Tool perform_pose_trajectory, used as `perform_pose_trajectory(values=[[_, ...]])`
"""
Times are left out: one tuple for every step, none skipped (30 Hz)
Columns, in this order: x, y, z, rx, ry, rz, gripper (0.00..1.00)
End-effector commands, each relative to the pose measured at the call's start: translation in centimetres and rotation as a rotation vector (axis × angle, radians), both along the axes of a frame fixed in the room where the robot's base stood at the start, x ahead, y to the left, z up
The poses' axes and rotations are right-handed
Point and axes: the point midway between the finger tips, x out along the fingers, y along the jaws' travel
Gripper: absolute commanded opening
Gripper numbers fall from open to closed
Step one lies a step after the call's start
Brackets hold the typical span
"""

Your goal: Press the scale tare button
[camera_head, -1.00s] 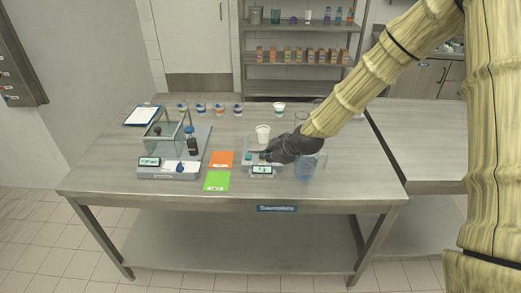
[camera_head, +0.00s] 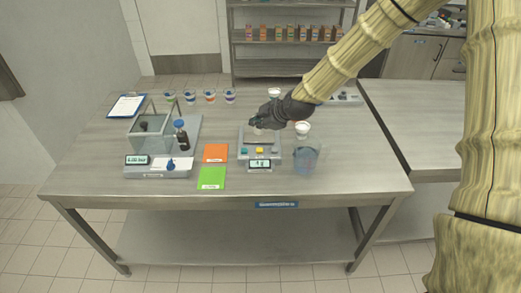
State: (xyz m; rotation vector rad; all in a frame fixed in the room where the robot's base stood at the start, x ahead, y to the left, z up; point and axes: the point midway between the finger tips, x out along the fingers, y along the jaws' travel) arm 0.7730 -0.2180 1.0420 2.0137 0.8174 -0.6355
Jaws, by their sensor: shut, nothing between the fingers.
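A small scale stands near the front of the table, with its lit display (camera_head: 260,165) facing me; the reading is too small to read. Behind the display is a row of small buttons: a green one (camera_head: 245,152), a yellow one (camera_head: 260,150) and a greyish one at right. I cannot read which is the tare button. My gripper (camera_head: 256,125) is shut and empty, above the rear of the scale, behind the buttons and apart from them. A pale shape (camera_head: 259,133) shows just below the fingers, perhaps a cup on the pan, mostly hidden.
A clear beaker (camera_head: 306,160) stands right of the scale, with a white cup (camera_head: 302,130) behind it. Orange (camera_head: 216,153) and green (camera_head: 211,178) cards lie left. A glass-sided balance (camera_head: 150,135) and a blue-capped bottle (camera_head: 181,136) stand further left.

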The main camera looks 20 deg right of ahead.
Motion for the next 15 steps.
perform_pose_trajectory(values=[[0.2,0.0,-0.8,0.0,0.004,0.0,0.0],[0.3,0.0,-1.1,0.0,0.005,0.0,0.0],[0.4,0.0,-1.5,0.0,0.006,0.0,0.0],[0.4,0.0,-1.8,0.0,0.006,-0.001,0.0],[0.4,-0.1,-2.1,0.0,0.006,-0.001,0.0],[0.4,-0.1,-2.5,0.0,0.005,-0.001,0.0],[0.3,-0.1,-2.7,0.0,0.005,-0.001,0.0],[0.3,-0.1,-3.0,0.0,0.005,-0.001,0.0],[0.2,-0.1,-3.4,0.001,0.004,-0.002,0.0],[0.2,-0.1,-3.7,0.001,0.004,-0.002,0.0],[0.2,-0.1,-4.1,0.0,0.004,-0.001,0.0],[0.3,-0.1,-4.6,0.0,0.005,-0.002,0.0],[0.3,-0.1,-5.0,0.0,0.006,-0.002,0.0],[0.4,0.0,-5.4,0.001,0.006,-0.002,0.0],[0.4,0.0,-5.9,0.001,0.007,-0.002,0.0]])
